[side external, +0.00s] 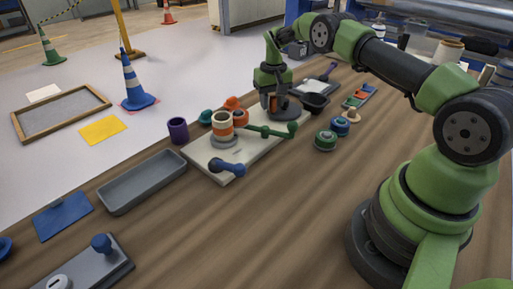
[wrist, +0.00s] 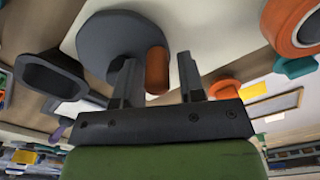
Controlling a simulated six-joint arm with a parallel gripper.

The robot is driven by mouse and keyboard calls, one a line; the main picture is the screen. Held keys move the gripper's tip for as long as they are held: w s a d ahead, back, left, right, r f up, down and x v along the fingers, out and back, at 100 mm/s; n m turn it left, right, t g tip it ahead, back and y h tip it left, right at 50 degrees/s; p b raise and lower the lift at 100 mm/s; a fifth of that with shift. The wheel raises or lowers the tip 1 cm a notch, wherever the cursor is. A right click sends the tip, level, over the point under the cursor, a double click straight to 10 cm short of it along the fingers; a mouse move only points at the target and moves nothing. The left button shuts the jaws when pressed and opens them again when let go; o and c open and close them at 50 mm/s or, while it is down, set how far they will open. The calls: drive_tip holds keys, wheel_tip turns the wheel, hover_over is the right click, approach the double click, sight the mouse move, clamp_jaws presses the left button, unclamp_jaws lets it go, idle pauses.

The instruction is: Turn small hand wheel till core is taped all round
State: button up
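The small hand wheel is a dark grey disc (side external: 286,110) with an upright orange handle, at the far end of a pale board (side external: 205,160). In the wrist view the wheel (wrist: 112,38) is at upper left, and its orange handle (wrist: 157,70) shows between my fingers. My gripper (side external: 270,103) points down over the wheel. It also shows in the wrist view (wrist: 160,75), with its fingers apart and a visible gap on the handle's right side. A banded cream and orange core (side external: 222,126) stands on the board. How far tape covers it cannot be told.
A green lever (side external: 270,131) and a blue crank (side external: 228,168) sit on the board. An orange roll (side external: 240,118) is beside the core. A purple cup (side external: 178,131), a grey tray (side external: 142,182) and a black scoop-like tray (side external: 315,104) stand around it. The front wood is mostly clear.

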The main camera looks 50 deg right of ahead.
drive_tip(key=shift+s+d, duration=0.15)
drive_tip(key=shift+d, duration=0.05)
drive_tip(key=shift+c, duration=0.3)
wheel_tip(320, 180, up, 2)
drive_tip(key=shift+r, duration=0.1)
drive_tip(key=o, duration=1)
drive_tip(key=shift+r, duration=0.7)
drive_tip(key=shift+a+r, duration=0.1)
drive_tip(key=shift+r, duration=1.6)
